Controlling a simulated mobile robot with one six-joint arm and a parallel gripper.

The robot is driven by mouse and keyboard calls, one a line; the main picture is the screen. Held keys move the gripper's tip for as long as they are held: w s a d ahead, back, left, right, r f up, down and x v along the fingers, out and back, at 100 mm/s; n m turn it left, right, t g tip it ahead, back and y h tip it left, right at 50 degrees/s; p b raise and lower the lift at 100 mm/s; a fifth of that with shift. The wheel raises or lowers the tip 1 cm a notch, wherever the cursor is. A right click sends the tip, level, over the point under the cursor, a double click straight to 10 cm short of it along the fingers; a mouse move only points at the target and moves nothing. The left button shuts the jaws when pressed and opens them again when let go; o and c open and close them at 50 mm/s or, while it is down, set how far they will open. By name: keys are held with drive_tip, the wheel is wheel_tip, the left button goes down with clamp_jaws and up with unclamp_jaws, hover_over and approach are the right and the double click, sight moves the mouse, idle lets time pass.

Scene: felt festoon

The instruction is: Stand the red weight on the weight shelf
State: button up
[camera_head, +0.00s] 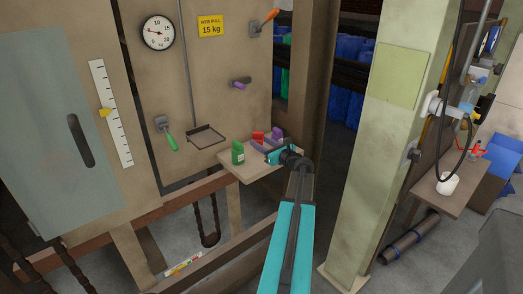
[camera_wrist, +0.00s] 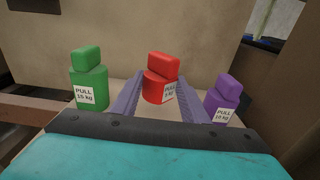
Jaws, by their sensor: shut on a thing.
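The red weight (camera_wrist: 160,80) is between the two fingers of my gripper (camera_wrist: 157,100) in the wrist view, upright or nearly so, with a white "PULL" label partly covered by the right finger. My gripper (camera_head: 266,148) is shut on it over the wooden weight shelf (camera_head: 249,174). The red weight shows only as a small top (camera_head: 258,136) in the head view. I cannot tell whether its base touches the shelf.
A small metal tray (camera_head: 205,137) hangs left of the shelf. A tan panel behind carries a dial (camera_head: 158,32), a green-handled lever (camera_head: 167,138) and a purple knob (camera_head: 241,83). A pale green post (camera_head: 372,170) stands to the right of my arm.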

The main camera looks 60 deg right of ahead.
drive_tip(key=shift+f, duration=1.6)
drive_tip(key=shift+f, duration=0.1)
drive_tip(key=o, duration=1.2)
drive_tip(key=shift+o, duration=0.2)
drive_tip(key=shift+s, duration=0.1)
drive_tip(key=v, duration=1.1)
drive_tip(key=shift+s+a+b, duration=0.2)
drive_tip(key=shift+s+b, duration=0.2)
drive_tip(key=shift+b, duration=0.05)
drive_tip(key=shift+s, duration=0.1)
